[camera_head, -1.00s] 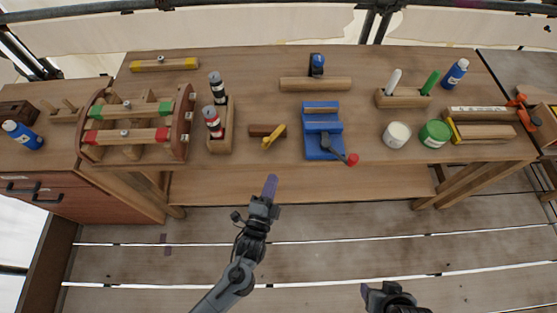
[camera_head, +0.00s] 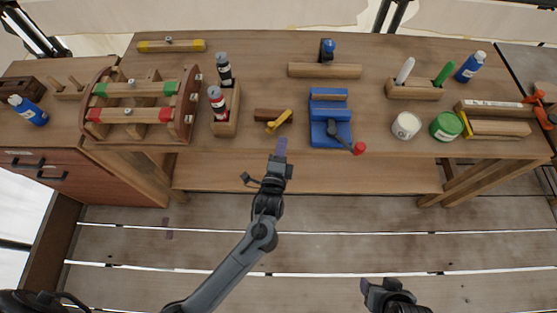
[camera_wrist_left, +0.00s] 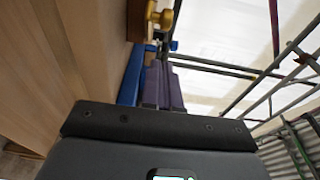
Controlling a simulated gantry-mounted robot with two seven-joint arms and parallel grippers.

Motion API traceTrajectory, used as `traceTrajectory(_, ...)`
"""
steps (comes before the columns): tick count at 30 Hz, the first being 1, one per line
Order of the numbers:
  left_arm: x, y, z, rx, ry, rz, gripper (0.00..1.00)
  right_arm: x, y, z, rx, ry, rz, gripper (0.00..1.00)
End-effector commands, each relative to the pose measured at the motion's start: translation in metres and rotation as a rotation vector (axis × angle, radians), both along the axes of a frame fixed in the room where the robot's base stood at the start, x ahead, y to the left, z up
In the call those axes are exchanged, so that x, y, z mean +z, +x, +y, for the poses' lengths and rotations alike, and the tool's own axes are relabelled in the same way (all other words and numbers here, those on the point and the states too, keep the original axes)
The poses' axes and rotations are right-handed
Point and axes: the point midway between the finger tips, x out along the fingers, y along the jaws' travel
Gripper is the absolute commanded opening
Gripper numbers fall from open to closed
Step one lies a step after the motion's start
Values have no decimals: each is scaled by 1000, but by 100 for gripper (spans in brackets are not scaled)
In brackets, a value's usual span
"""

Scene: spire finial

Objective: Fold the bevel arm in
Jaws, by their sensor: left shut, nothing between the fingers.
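The sliding bevel lies on the workbench, with a dark wooden handle (camera_head: 268,114) and a yellow arm (camera_head: 281,121). The yellow arm sticks out from the handle at a slant, its near end toward the bench's front edge. My left gripper (camera_head: 281,147) is shut and empty at the front edge, just in front of the yellow arm and apart from it in the head view. In the left wrist view its purple fingers (camera_wrist_left: 162,86) point toward the yellow part (camera_wrist_left: 161,17) and the brown handle (camera_wrist_left: 137,18). My right gripper (camera_head: 386,293) is at the bottom edge, partly cut off.
A blue vise (camera_head: 330,118) with a red-knobbed lever stands right of the bevel. A wooden holder (camera_head: 228,125) with two bottles stands to its left. A rack (camera_head: 180,112) with clamps is further left. The bench front between holder and vise is mostly clear.

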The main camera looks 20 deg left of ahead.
Motion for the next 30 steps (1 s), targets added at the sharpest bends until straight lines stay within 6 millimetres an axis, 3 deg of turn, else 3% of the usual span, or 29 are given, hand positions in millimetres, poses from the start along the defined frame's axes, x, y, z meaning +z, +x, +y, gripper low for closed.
traceTrajectory(9, 0, 18, 29, 0, 1, -1, 0, -5, 0, -2, 6, -8, 0, 63)
traceTrajectory(25, 0, 20, 34, -1, 1, 0, 0, -4, 0, -2, 5, -9, 0, 63)
traceTrajectory(30, 2, 17, 49, -13, 5, 1, 0, 4, 0, -1, 4, -5, -1, 63)
